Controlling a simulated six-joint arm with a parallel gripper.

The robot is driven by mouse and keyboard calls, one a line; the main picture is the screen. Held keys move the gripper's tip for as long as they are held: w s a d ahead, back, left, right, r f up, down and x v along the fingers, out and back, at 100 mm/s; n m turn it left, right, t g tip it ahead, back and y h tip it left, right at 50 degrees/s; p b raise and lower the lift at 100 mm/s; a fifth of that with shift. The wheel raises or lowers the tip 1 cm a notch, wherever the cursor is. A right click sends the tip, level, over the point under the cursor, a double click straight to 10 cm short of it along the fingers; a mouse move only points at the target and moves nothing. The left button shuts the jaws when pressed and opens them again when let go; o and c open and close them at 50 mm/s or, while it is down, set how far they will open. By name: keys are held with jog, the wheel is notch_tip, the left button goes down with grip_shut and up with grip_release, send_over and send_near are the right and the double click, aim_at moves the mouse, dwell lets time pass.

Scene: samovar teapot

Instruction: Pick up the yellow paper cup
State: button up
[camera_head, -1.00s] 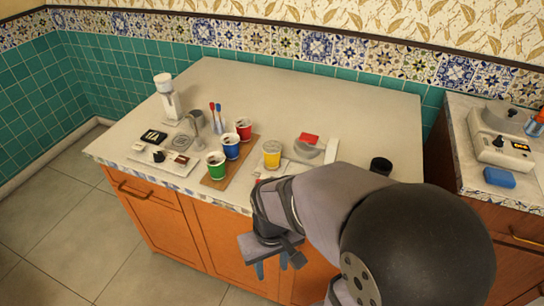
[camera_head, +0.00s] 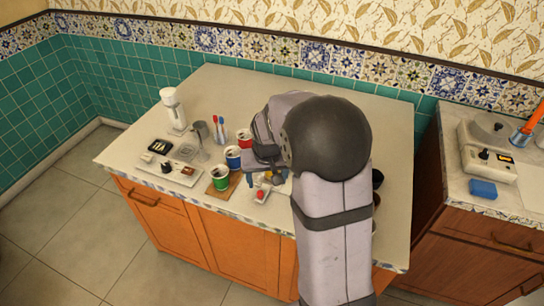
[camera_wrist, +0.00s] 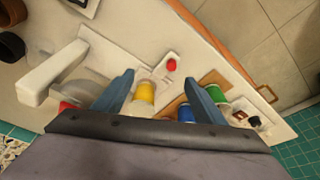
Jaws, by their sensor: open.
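The yellow paper cup (camera_wrist: 145,92) shows in the wrist view, between the two blue fingers and nearer the left one. In the head view it is mostly hidden by my arm, with only a bit of yellow (camera_head: 277,179) showing by the fingers. My gripper (camera_wrist: 158,78) is open, with nothing held. In the head view my gripper (camera_head: 266,178) is over the counter, just right of the other cups. I cannot tell how far above the cup the fingertips are.
A green cup (camera_head: 220,180), a blue cup (camera_head: 232,160) and a red cup (camera_head: 244,136) stand on a wooden board left of my gripper. A small white device with a red knob (camera_head: 260,194) is near the front edge. A white lever-like part (camera_wrist: 50,75) shows in the wrist view.

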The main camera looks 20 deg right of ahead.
jog(key=shift+m+t+h, duration=0.4)
jog(key=shift+m+t, duration=0.1)
jog(key=shift+m, duration=0.2)
jog(key=w+d+r, duration=0.1)
jog(key=w, duration=0.1)
jog(key=w+d+r+p, duration=0.1)
jog(key=w+d, duration=0.1)
jog(key=w, duration=0.1)
jog(key=w+d+r+p, duration=0.1)
jog(key=w, duration=0.1)
jog(key=shift+w+d, duration=0.2)
jog(key=shift+d, duration=0.15)
jog(key=shift+p+x, duration=1.7)
jog(key=shift+x, duration=1.95)
jog(key=shift+s, duration=0.2)
jog(key=shift+c, duration=0.6)
jog(key=c, duration=0.6)
